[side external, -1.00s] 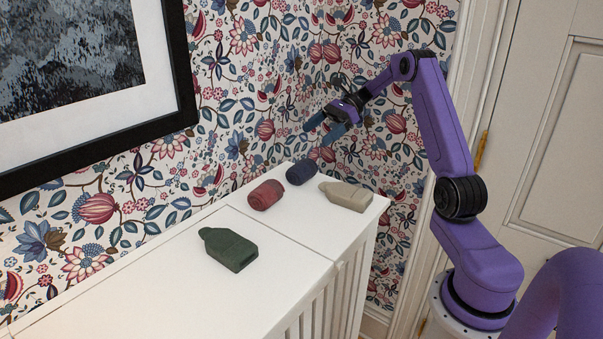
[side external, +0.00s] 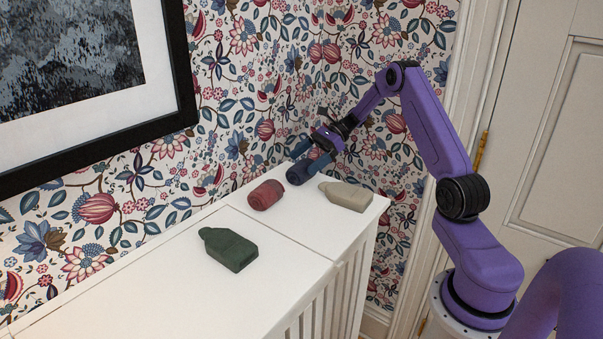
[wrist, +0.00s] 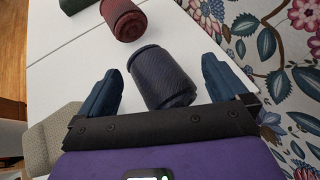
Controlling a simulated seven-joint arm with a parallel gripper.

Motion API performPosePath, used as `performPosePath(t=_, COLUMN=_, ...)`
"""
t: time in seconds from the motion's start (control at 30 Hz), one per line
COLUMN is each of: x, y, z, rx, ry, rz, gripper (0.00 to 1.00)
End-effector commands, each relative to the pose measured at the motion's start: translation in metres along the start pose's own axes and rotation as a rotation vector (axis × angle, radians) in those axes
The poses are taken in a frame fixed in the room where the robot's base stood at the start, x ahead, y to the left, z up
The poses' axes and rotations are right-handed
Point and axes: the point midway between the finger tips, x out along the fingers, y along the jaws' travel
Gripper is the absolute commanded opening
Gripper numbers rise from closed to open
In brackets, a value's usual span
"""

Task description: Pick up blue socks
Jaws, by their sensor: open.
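The blue socks (side external: 298,175) are a dark navy rolled bundle on the white cabinet top, by the wallpapered wall. In the wrist view the blue socks (wrist: 161,77) lie between the two blue fingers, with a gap on each side. My gripper (side external: 308,154) is open and low over the socks, its fingers reaching down around them. In the wrist view my gripper (wrist: 162,85) has its fingers wide apart and nothing is held. Part of the socks is hidden by the fingers in the side view.
A red rolled bundle (side external: 266,194) lies just left of the blue socks. A beige bottle-shaped item (side external: 346,196) lies to the right, close by. A dark green similar item (side external: 229,249) lies farther left. The cabinet top (side external: 170,270) is clear at the front left. The wall is close behind.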

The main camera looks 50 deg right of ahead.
Motion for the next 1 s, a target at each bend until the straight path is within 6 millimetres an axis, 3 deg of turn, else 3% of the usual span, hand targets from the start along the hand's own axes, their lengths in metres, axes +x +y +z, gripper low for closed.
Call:
performPosePath(t=0.13, x=0.000, y=0.000, z=0.000, rx=0.000, ry=0.000, rz=0.000, gripper=1.00)
performPosePath(t=0.17, x=0.000, y=0.000, z=0.000, rx=0.000, ry=0.000, rz=0.000, gripper=0.94)
performPosePath(t=0.3, x=0.000, y=0.000, z=0.000, rx=0.001, ry=0.000, rz=0.000, gripper=0.52)
performPosePath(t=0.77, x=-0.001, y=0.000, z=0.001, rx=0.001, ry=0.001, rz=0.001, gripper=0.50)
performPosePath(t=0.8, x=-0.001, y=0.000, z=0.002, rx=0.001, ry=0.001, rz=0.001, gripper=0.39)
performPosePath(t=0.83, x=-0.002, y=0.000, z=0.004, rx=0.001, ry=0.001, rz=0.000, gripper=0.38)
performPosePath(t=0.9, x=-0.004, y=0.000, z=0.008, rx=0.000, ry=0.001, rz=-0.001, gripper=0.24)
performPosePath(t=1.0, x=-0.010, y=0.000, z=0.018, rx=-0.002, ry=0.001, rz=-0.002, gripper=0.23)
